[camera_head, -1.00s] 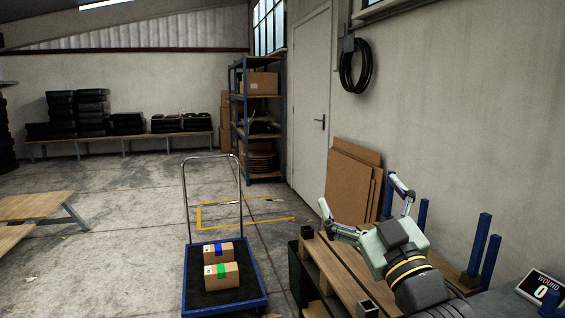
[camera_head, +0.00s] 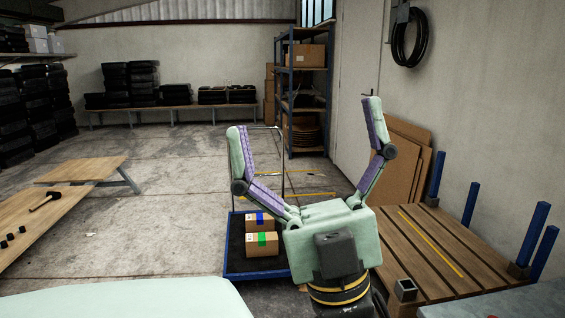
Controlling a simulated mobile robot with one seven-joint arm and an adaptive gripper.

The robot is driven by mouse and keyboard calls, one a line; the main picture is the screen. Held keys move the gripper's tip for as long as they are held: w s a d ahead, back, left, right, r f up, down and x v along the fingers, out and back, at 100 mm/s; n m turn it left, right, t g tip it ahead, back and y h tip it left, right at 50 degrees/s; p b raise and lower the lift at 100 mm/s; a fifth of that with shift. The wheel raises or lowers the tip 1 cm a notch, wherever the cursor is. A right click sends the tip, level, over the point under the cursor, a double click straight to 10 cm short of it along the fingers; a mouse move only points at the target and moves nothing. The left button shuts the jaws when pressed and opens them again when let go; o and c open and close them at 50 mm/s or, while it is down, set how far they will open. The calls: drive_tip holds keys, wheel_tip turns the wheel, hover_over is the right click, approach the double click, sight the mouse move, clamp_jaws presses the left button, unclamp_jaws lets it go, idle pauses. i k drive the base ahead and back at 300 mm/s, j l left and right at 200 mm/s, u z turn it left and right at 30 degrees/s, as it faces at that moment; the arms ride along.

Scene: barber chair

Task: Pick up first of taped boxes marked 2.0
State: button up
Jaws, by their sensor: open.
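Two taped cardboard boxes lie on a blue-framed cart in the head view. The farther box with blue tape (camera_head: 258,220) sits just behind the nearer box with green tape (camera_head: 262,245). Both have small white labels, but any marking is too small to read. My gripper (camera_head: 301,118) is open and empty, its two fingers spread wide and pointing up and away. It stands in front of and right of the boxes, and its left finger covers part of the cart's handle. The cart (camera_head: 232,262) has a dark deck.
A slatted wooden pallet (camera_head: 440,250) with blue posts is at the right. A wooden table (camera_head: 45,215) with a mallet stands at the left, a bench (camera_head: 85,168) behind it. A blue shelf (camera_head: 290,90) stands at the back. Floor left of the cart is clear.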

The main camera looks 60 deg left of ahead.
sight(260, 221)
drive_tip(key=u, duration=2.2)
drive_tip(key=i+j+u, duration=0.2)
drive_tip(key=i+u, duration=0.2)
drive_tip(key=i+j+u, duration=0.1)
drive_tip(key=i+u, duration=0.3)
drive_tip(key=i, duration=0.15)
drive_tip(key=i+l+u, duration=0.1)
drive_tip(key=i+u, duration=0.3)
drive_tip(key=i+l+u, duration=0.2)
drive_tip(key=i+u, duration=0.2)
drive_tip(key=i+l+u, duration=0.4)
drive_tip(key=i, duration=0.15)
drive_tip(key=i+l+u, duration=0.65)
drive_tip(key=l, duration=0.15)
drive_tip(key=l+u, duration=0.2)
drive_tip(key=l, duration=0.15)
drive_tip(key=i+l+u, duration=0.15)
drive_tip(key=l, duration=0.2)
drive_tip(key=l+u, duration=0.2)
drive_tip(key=l, duration=1)
